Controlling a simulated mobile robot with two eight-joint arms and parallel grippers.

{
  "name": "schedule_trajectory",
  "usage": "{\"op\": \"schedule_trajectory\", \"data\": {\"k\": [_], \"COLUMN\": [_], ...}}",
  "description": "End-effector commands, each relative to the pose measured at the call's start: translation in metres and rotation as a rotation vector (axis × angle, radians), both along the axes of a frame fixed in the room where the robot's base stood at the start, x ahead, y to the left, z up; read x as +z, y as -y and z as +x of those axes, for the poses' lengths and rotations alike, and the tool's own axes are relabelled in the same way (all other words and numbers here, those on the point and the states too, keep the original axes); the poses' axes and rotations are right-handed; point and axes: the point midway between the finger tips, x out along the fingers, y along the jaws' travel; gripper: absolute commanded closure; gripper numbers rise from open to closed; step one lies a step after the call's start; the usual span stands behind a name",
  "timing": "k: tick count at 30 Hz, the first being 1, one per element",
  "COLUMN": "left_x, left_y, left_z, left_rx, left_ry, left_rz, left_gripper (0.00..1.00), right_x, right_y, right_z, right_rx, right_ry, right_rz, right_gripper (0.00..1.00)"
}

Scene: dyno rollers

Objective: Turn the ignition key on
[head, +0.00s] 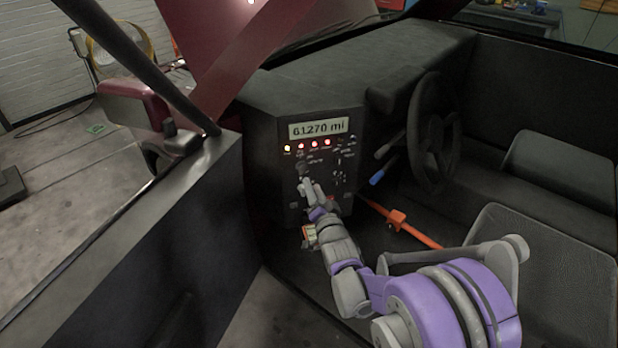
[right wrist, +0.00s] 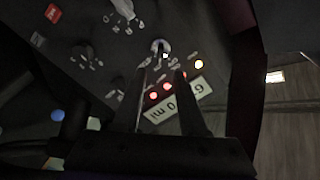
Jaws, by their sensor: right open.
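The dark dashboard panel (head: 268,133) stands in the middle of the head view, with a lit display reading "61270 mi" (head: 318,127). My right gripper (head: 305,184) is in front of the panel's lower left part. In the head view my gripper and arm hide that spot. My left gripper is not in view.
The steering wheel (head: 434,133), a blue-tipped lever (head: 376,178) and an orange bar (head: 400,219) are to the right. The open door (head: 150,245) borders the left.

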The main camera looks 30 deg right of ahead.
Motion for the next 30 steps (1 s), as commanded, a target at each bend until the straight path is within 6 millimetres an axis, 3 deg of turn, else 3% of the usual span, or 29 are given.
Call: {"op": "schedule_trajectory", "data": {"k": [3,9,25,30], "left_x": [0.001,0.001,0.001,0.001], "left_y": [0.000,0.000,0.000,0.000], "left_z": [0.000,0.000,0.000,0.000], "left_rx": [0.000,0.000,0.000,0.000], "left_ry": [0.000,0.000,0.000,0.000], "left_rz": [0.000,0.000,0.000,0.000], "left_gripper": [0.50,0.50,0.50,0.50], "right_x": [0.000,0.000,0.000,-0.003], "right_y": [-0.004,-0.008,-0.008,-0.023], "right_z": [-0.020,-0.036,-0.037,-0.048], "right_rx": [0.000,0.000,0.001,0.018], "right_ry": [0.000,0.000,-0.003,-0.108], "right_rz": [0.000,0.000,-0.001,-0.042], "right_gripper": [0.58,0.58,0.58,0.58]}}
